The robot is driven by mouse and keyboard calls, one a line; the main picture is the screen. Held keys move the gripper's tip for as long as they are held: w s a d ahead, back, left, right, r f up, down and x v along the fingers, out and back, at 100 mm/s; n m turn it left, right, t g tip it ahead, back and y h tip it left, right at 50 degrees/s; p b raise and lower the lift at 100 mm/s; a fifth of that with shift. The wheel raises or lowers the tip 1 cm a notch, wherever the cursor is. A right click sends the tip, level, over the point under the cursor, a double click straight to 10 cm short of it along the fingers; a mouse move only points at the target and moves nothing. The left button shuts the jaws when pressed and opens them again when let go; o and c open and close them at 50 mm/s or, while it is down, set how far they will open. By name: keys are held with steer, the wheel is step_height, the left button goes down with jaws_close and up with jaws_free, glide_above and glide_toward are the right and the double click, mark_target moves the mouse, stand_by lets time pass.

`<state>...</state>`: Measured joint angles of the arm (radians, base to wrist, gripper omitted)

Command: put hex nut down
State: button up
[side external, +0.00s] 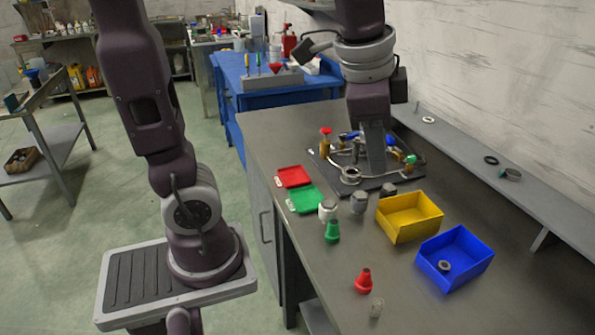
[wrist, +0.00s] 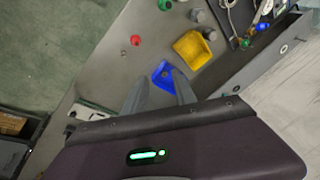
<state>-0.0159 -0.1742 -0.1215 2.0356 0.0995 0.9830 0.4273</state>
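A small dark ring-like part, which looks like the hex nut (side external: 444,266), lies inside the blue bin (side external: 470,278) near its left side. The blue bin also shows in the wrist view (wrist: 157,82), beyond my fingertips; the part in it is only a small dark spot there. My gripper (wrist: 161,78) has its two fingers spread apart, with nothing seen between them. In the side external view my gripper (side external: 375,155) is over the dark board, away from the blue bin, and its fingertips are hard to make out.
A yellow bin (side external: 410,232) stands beside the blue bin. The dark board (side external: 330,160) carries fittings and pipes. A wall shelf (side external: 460,150) runs along the right.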

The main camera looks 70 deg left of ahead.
steer(key=s+f+n+t, duration=0.2)
steer(key=s+n, duration=0.4)
steer(key=s, duration=0.6)
steer(key=shift+s+a+f+n+h, duration=0.15)
steer(key=shift+s+a+n+h, duration=0.2)
steer(key=shift+a+h, duration=0.1)
